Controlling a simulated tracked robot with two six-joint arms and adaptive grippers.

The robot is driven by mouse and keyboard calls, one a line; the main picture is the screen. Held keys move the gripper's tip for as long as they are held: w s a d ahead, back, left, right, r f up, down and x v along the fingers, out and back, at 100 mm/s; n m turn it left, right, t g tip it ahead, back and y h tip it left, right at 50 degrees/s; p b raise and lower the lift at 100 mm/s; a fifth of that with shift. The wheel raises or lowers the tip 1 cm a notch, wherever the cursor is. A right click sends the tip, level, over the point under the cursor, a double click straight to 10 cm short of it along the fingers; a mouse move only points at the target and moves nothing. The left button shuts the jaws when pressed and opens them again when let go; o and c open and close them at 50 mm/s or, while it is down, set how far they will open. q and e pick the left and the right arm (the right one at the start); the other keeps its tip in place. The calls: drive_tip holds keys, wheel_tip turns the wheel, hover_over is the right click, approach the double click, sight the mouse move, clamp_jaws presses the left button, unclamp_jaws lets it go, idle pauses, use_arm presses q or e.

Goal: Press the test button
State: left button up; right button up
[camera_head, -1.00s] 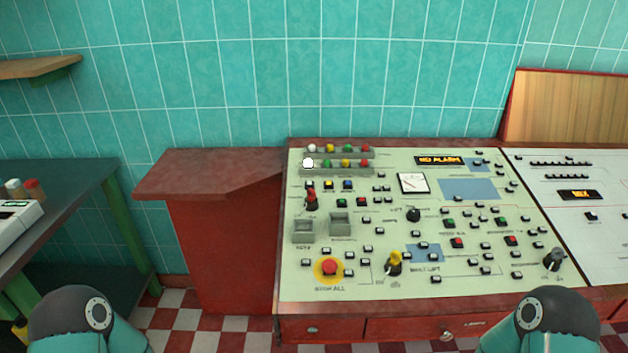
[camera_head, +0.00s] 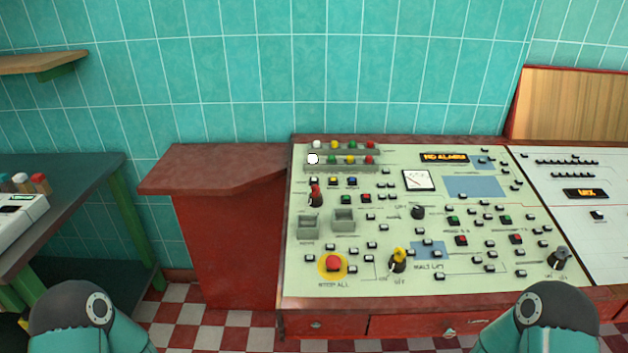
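A pale green control panel (camera_head: 385,285) on a red desk fills the right half of the view. It carries many small buttons. I cannot read which one is labelled test. A red stop button (camera_head: 333,263) on a yellow ring sits at its lower left. Two rows of coloured lamps (camera_head: 352,160) run along its upper left; the white lamp at the left is bright. A display (camera_head: 444,157) reads "NO ALARM". Parts of my two arms show at the bottom left and bottom right corners. Neither gripper is in view.
A red side cabinet (camera_head: 225,235) stands left of the panel. A dark green table (camera_head: 95,200) with a white device (camera_head: 20,215) and small capped bottles is at the far left. A second panel (camera_head: 590,180) adjoins on the right. Checkered floor (camera_head: 215,335) shows between.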

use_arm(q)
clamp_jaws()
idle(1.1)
